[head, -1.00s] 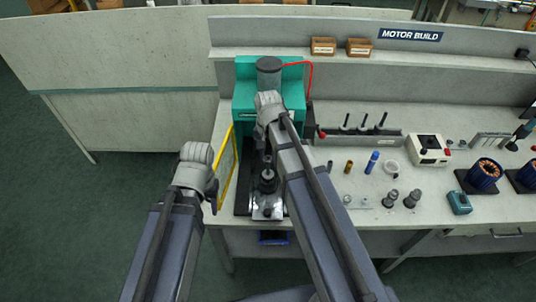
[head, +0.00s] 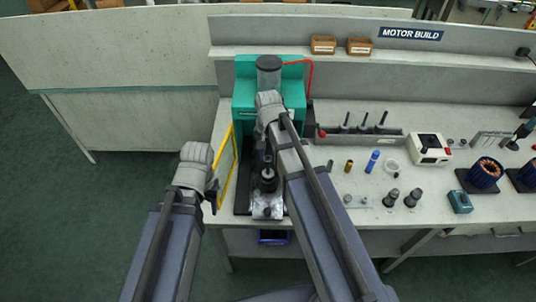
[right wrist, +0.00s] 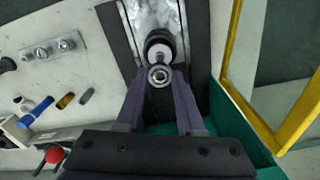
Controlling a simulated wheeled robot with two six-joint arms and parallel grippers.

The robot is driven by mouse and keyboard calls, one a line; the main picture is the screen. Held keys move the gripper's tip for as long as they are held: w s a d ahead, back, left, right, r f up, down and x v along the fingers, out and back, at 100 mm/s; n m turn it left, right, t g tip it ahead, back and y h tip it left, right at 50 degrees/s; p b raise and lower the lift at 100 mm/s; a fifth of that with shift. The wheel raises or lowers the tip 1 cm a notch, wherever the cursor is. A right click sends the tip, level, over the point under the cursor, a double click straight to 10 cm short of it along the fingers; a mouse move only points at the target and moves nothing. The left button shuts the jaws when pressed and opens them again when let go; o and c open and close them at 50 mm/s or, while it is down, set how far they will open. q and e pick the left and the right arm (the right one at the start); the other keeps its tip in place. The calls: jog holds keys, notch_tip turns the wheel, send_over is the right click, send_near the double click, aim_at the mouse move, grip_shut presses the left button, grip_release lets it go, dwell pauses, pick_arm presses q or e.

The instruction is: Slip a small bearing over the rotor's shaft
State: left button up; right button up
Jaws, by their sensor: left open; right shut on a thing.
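The rotor (head: 267,183) stands on a metal plate (head: 267,208) in front of the green press. In the right wrist view the dark rotor (right wrist: 160,40) shows just beyond my fingertips. A small ring-shaped steel bearing (right wrist: 159,76) is held between the two purple fingers of my right gripper (right wrist: 160,82). It appears in line with the rotor's shaft; whether it is around the shaft or just above its end I cannot tell. My left gripper (head: 212,197) is open and empty, left of the yellow-framed guard.
The green press (head: 243,105) with a grey cylinder on top stands behind the rotor. The yellow-framed guard (head: 226,168) stands open on its left. A blue tube (head: 373,162), small parts and a white device (head: 430,150) lie on the bench at right.

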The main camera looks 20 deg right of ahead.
aim_at(268, 160)
jog(key=shift+f, duration=0.3)
jog(key=shift+f+b, duration=1.75)
jog(key=shift+b, duration=0.25)
jog(key=shift+f, duration=0.15)
jog(key=o, duration=1.1)
jog(key=shift+c, duration=0.2)
jog(key=shift+o, duration=0.3)
jog(key=shift+o, duration=0.9)
jog(key=shift+r, duration=0.2)
